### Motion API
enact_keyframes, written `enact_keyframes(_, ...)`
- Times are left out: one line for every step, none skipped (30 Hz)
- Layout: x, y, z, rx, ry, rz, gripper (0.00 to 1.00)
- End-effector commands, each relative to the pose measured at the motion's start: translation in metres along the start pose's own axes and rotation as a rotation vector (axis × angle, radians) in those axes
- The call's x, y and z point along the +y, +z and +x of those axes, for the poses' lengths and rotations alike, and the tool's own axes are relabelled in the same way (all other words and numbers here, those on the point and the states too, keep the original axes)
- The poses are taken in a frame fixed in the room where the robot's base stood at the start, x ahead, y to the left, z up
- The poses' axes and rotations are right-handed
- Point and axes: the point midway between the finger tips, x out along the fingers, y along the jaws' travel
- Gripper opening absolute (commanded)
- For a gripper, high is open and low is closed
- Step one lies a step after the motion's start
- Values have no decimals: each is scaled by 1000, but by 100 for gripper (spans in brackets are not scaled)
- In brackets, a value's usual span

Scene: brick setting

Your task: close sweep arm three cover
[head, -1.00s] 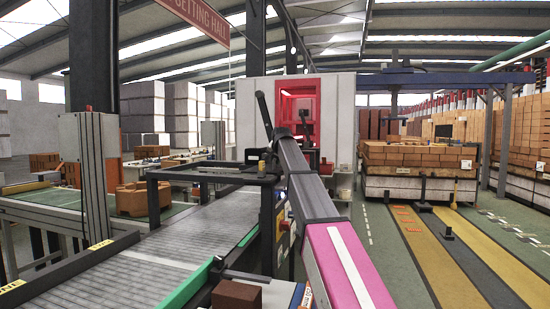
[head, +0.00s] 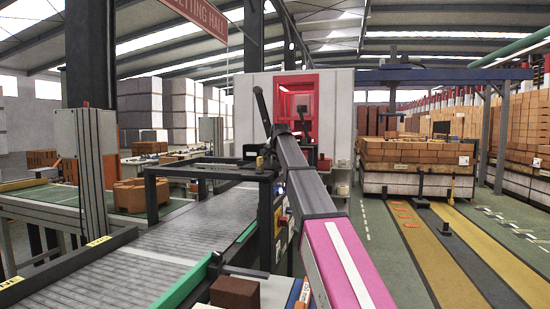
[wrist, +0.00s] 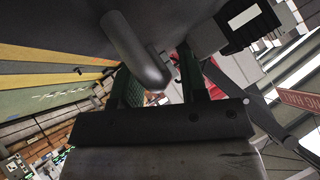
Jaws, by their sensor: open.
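My gripper (wrist: 155,68) shows in the wrist view, its two dark fingers apart. A dark grey surface (wrist: 75,25) fills the top of that view close to the fingertips. A rounded grey bar (wrist: 135,50) stands out from it, near and partly between the fingers. I cannot tell whether the fingers touch the bar, or whether this surface is the sweep arm three cover. In the head view my arm reaches forward to the right of the conveyor frame, and I cannot make out the fingers there.
A roller conveyor (head: 150,245) with a black frame (head: 205,172) lies left of my arm. A dark brick (head: 234,291) sits at the near edge. A white cabinet with a red-framed opening (head: 298,84) stands ahead.

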Motion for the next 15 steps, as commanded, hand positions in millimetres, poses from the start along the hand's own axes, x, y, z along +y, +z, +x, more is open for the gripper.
enact_keyframes(0,0,-4,1,-1,0,40)
enact_keyframes(0,0,-6,1,-1,0,40)
enact_keyframes(0,0,-10,1,-1,0,40)
enact_keyframes(0,1,-14,1,-1,0,40)
enact_keyframes(1,1,-17,1,-1,0,40)
enact_keyframes(1,1,-23,1,0,0,40)
enact_keyframes(1,1,-28,0,0,0,40)
enact_keyframes(1,1,-32,1,0,0,40)
enact_keyframes(1,1,-39,1,-1,0,40)
enact_keyframes(1,1,-44,1,-1,0,40)
enact_keyframes(1,1,-49,1,0,0,40)
enact_keyframes(1,1,-55,1,0,0,40)
enact_keyframes(1,1,-59,0,1,0,40)
enact_keyframes(1,1,-63,0,1,0,40)
enact_keyframes(1,1,-67,0,1,0,40)
